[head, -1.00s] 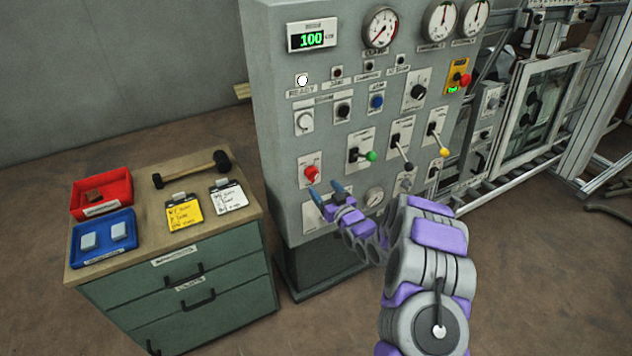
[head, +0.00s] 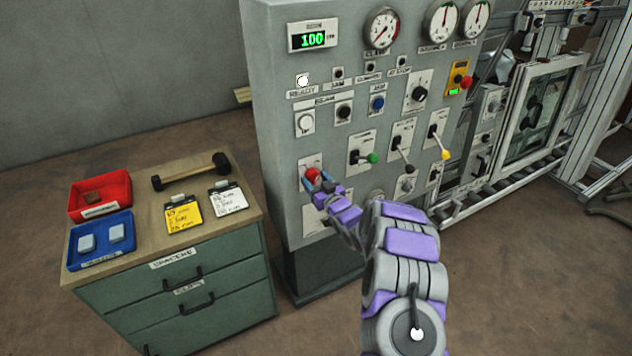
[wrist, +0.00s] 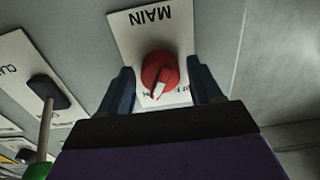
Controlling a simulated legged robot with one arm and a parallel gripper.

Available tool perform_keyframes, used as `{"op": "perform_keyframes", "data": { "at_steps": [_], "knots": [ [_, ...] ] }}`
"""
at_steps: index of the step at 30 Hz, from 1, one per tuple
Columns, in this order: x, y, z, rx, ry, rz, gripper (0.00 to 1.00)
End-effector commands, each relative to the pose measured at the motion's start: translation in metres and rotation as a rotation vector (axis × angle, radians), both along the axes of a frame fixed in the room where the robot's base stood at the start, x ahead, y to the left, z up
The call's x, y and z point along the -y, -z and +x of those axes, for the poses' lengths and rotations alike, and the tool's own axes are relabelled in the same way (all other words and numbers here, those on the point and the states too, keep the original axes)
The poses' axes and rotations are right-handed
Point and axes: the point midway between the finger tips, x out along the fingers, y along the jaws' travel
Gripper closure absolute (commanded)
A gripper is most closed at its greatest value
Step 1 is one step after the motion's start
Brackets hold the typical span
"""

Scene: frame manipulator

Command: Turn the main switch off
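The main switch (head: 312,174) is a red rotary knob on a white plate low on the left of the grey panel. In the wrist view the red knob (wrist: 160,76) has a pale pointer mark, and the plate (wrist: 133,25) reads "MAIN" upside down, with a partly hidden "OFF" label beside the knob. My gripper (wrist: 158,88) is open, with one blue finger on each side of the knob. Gaps show between the fingers and the knob. In the head view my gripper (head: 320,184) is at the knob and partly covers its plate.
The green-tipped lever (wrist: 44,130) is left of my gripper in the wrist view.

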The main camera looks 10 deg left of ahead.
Motion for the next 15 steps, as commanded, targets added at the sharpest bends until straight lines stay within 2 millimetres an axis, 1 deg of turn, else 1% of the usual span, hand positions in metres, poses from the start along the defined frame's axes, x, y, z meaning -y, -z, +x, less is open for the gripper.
{"op": "perform_keyframes", "data": {
  "at_steps": [1, 12, 14, 15],
  "knots": [
    [0.0001, 0.0, 0.0001, 0.0, 0.0, 0.0, 0.41],
    [-0.0001, 0.0, -0.0001, 0.0, 0.0, 0.0, 0.76],
    [-0.0001, 0.0, -0.0001, 0.0, 0.0, 0.0, 0.82],
    [-0.0001, 0.0, -0.0001, 0.001, 0.0, -0.001, 0.83]
  ]
}}
